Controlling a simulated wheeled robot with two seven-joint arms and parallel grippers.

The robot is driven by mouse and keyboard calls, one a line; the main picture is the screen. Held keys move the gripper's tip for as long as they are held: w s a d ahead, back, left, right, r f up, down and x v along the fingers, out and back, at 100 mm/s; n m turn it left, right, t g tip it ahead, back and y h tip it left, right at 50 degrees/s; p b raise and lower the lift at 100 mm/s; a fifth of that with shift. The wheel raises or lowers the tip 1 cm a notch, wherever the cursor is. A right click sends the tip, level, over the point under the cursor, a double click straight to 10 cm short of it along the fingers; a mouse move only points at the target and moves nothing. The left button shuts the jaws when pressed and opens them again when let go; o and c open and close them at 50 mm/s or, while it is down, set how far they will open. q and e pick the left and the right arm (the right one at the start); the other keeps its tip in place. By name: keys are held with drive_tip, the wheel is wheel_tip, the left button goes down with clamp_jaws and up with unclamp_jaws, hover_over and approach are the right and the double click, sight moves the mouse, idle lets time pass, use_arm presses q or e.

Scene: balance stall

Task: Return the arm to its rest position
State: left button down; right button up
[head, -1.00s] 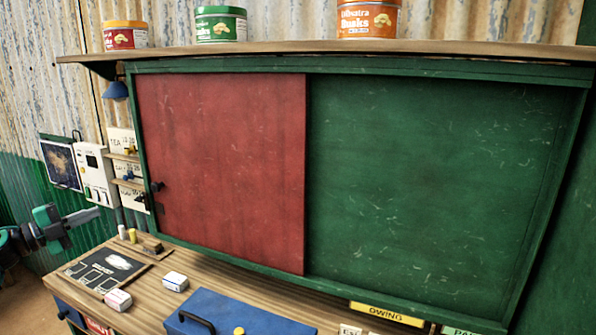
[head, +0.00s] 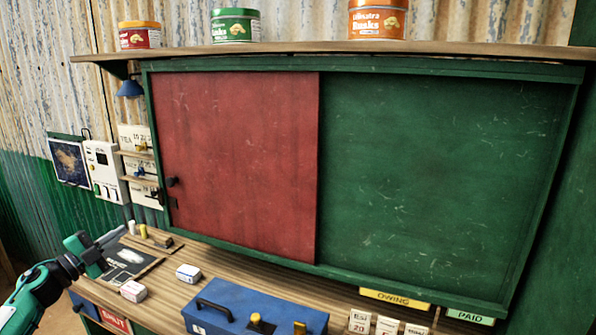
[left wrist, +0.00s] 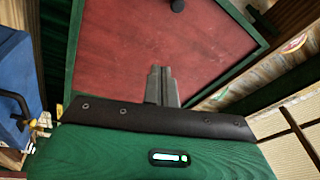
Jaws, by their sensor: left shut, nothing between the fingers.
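My left gripper (head: 108,240) shows at the lower left of the head view, above the left end of the wooden counter. Its fingers are together and hold nothing. In the left wrist view the shut fingers (left wrist: 161,86) point toward a red panel (left wrist: 130,45) in a green frame. In the head view that red sliding panel (head: 240,160) covers the left part of the cabinet, with a dark knob (head: 173,182) near its left edge. The gripper is apart from the knob. My right gripper is not in view.
The wooden counter (head: 225,270) holds a blue box (head: 255,305), two small boxes (head: 188,273) (head: 132,291) and a chalkboard slate (head: 125,262), partly behind my gripper. Several tins stand on the top shelf (head: 320,52). A wall phone-like white device (head: 104,170) hangs at left.

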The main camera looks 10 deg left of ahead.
use_arm(q)
drive_tip(key=s+d+f+n+g+y, duration=0.2)
drive_tip(key=s+d+f+n+y, duration=0.5)
drive_tip(key=f, duration=0.4)
drive_tip(key=s+d+f+n+g+y, duration=0.1)
drive_tip(key=s+d+f+n+y, duration=0.35)
drive_tip(key=d+f+n, duration=0.5)
drive_tip(key=s+d+f+g+h, duration=0.1)
drive_tip(key=s+d+f+g, duration=0.3)
drive_tip(key=s, duration=0.6)
drive_tip(key=s+d+f+g+h, duration=0.1)
drive_tip(key=s+d+f+g, duration=0.1)
drive_tip(key=s+d+g, duration=0.5)
drive_tip(key=s+d+f+g+h, duration=0.1)
drive_tip(key=s+d+f, duration=0.2)
drive_tip(key=s, duration=0.9)
wheel_tip(320, 180, down, 30)
drive_tip(key=g, duration=0.1)
drive_tip(key=s+a+f+g, duration=0.1)
drive_tip(key=s+a+f, duration=0.2)
drive_tip(key=s+f, duration=1.7)
drive_tip(key=shift+f, duration=0.55)
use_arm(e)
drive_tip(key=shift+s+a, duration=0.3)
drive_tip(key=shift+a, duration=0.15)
use_arm(q)
drive_tip(key=shift+y, duration=0.25)
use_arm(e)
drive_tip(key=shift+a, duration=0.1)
